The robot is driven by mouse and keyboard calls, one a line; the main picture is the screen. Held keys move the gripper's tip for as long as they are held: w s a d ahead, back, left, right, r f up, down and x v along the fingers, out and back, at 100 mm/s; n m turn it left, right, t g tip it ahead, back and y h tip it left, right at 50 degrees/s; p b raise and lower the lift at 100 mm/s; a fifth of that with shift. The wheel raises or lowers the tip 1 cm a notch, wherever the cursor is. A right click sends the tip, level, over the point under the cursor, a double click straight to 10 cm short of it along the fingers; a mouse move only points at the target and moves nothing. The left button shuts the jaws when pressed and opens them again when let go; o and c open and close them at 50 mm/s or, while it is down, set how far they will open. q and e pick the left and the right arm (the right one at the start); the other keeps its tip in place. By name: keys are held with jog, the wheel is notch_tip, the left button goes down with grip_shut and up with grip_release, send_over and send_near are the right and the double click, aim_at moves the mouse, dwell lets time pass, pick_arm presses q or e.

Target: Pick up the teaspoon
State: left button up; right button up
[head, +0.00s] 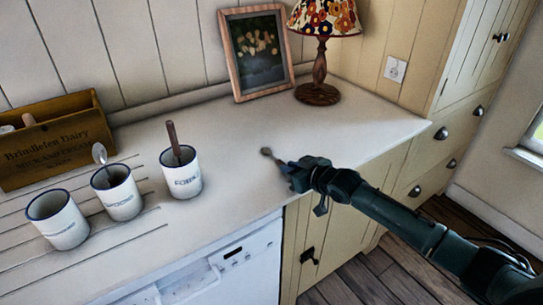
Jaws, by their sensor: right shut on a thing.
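My right gripper (287,167) reaches in from the right over the front part of the white worktop. It is shut on a small spoon, the teaspoon (267,152), whose dark, rounded end sticks out to the upper left. The gripper hides the rest of it, and I cannot tell whether it touches the worktop. Another, silvery spoon (99,153) stands in the middle mug (119,197). My left gripper is not in view.
A white mug (59,224) and a mug (185,178) holding a brown stick flank the middle mug. A wooden crate (55,150), a picture frame (235,70) and a lamp (319,65) stand behind. The worktop (235,140) is clear between the mugs and my gripper.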

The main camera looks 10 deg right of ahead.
grip_shut()
